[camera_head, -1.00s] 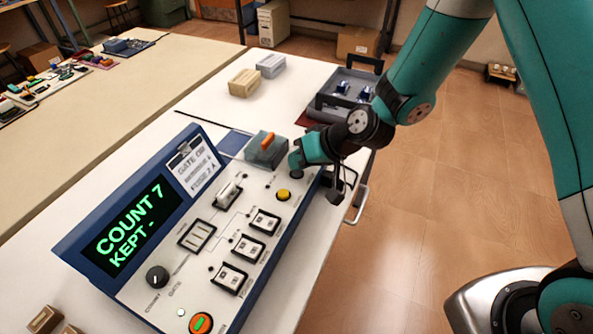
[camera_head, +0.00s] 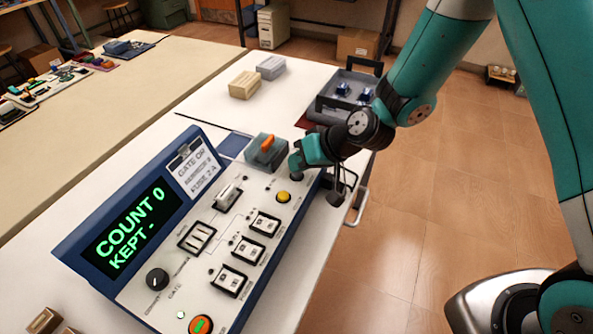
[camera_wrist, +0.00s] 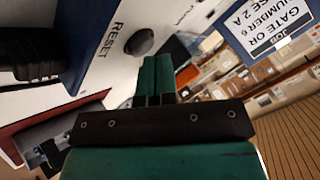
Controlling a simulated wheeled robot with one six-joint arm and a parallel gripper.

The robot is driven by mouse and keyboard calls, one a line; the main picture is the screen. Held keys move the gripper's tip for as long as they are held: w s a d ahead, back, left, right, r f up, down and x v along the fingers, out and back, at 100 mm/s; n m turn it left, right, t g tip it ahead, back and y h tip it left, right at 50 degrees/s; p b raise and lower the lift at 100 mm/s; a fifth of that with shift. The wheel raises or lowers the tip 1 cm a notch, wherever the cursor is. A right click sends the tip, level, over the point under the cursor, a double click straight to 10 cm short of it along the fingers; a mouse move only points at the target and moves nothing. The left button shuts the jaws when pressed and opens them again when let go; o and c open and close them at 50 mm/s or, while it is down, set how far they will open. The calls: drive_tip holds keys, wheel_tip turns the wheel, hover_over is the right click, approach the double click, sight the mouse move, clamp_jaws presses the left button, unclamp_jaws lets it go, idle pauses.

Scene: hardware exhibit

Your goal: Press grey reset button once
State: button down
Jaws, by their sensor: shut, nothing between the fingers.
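The control panel (camera_head: 152,290) lies on the white table, its screen (camera_head: 130,232) reading "COUNT 0" and "KEPT -". My gripper (camera_head: 296,168) is over the panel's far right corner, fingers pointing down and together, holding nothing. In the wrist view, the round dark grey reset button (camera_wrist: 140,42) sits beside the printed word "RESET". The shut teal fingertips (camera_wrist: 157,58) show just beside the button in that view; I cannot tell the exact gap. In the head view my gripper hides the button.
A yellow button (camera_head: 283,197) is close to my gripper. A grey box with an orange lever (camera_head: 267,150) stands just behind it. Several rocker switches (camera_head: 248,249), a dial (camera_head: 158,279) and an orange-ringed green button (camera_head: 201,326) are nearer. A grey tray (camera_head: 322,108) stands behind.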

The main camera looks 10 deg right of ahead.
drive_tip(key=shift+r, duration=0.5)
drive_tip(key=shift+r+p, duration=2.05)
drive_tip(key=shift+r, duration=0.55)
drive_tip(key=shift+f, duration=0.1)
wheel_tip(320, 180, up, 6)
drive_tip(key=n+g, duration=0.1)
hover_over(301, 185)
drive_tip(key=s+d+r+n+g+h, duration=0.1)
drive_tip(key=s+d+r+g, duration=0.1)
drive_tip(key=s+r, duration=0.45)
drive_tip(key=s+d+r+h, duration=0.1)
drive_tip(key=s+d+r, duration=0.1)
drive_tip(key=s, duration=0.2)
drive_tip(key=s+d+r+n+g+h, duration=0.1)
drive_tip(key=s+r, duration=0.1)
drive_tip(key=s, duration=0.3)
drive_tip(key=s+d+r+h, duration=0.1)
drive_tip(key=s+d+r, duration=0.1)
drive_tip(key=s, duration=0.2)
drive_tip(key=shift+s+d+r+n, duration=0.25)
drive_tip(key=shift+s+d+n, duration=0.05)
